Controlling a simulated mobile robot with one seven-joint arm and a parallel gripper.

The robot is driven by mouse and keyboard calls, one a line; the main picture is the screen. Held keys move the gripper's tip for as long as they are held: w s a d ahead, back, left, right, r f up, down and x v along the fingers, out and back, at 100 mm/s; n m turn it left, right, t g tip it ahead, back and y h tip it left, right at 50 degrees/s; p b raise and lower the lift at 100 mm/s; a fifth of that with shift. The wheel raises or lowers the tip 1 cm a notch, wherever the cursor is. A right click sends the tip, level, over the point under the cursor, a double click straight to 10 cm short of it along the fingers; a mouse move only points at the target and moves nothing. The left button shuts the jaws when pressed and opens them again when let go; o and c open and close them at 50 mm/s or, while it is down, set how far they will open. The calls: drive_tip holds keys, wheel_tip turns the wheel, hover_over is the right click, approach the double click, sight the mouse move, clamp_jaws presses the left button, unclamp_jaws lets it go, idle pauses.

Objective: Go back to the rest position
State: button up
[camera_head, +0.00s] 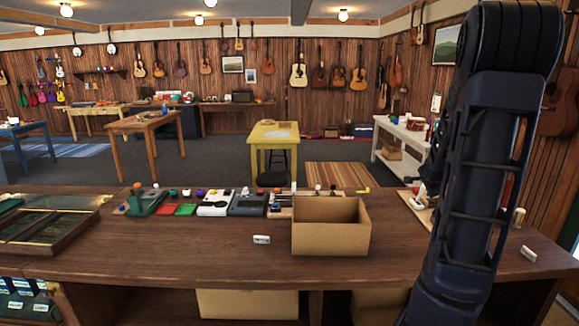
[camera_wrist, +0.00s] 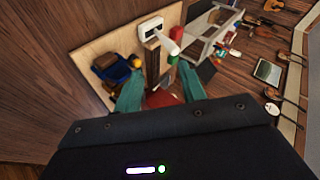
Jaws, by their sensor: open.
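My gripper (camera_wrist: 159,84) shows in the wrist view as two teal fingers held apart. A red rounded thing (camera_wrist: 162,99) shows in the gap between them; I cannot tell how far beyond the fingers it is, and my dark gripper body hides its lower part. In the head view my arm (camera_head: 478,170) stands tall at the right, over the right part of the dark wooden counter (camera_head: 180,250). The fingers cannot be made out there.
An open cardboard box (camera_head: 331,240) stands at the counter's middle, with a small white item (camera_head: 261,239) to its left. Several small devices line the back edge. A divided wooden case (camera_head: 40,238) lies at left. A light board (camera_wrist: 92,52) with items shows in the wrist view.

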drive_tip(key=s+a+r+n+g, duration=0.1)
drive_tip(key=s+a+r+n, duration=0.25)
drive_tip(key=s+a, duration=0.3)
drive_tip(key=s+a+r+n+g, duration=0.2)
drive_tip(key=s+a+r+n, duration=0.1)
drive_tip(key=s+a+n, duration=0.4)
drive_tip(key=s+a+r+n+g+y, duration=0.1)
drive_tip(key=s+a+n+y, duration=0.1)
drive_tip(key=s+a, duration=0.3)
drive_tip(key=s+a+n+g+y, duration=0.1)
drive_tip(key=s+a+n, duration=0.3)
drive_tip(key=s, duration=0.8)
drive_tip(key=shift+a+r+y, duration=0.4)
drive_tip(key=shift+a, duration=0.2)
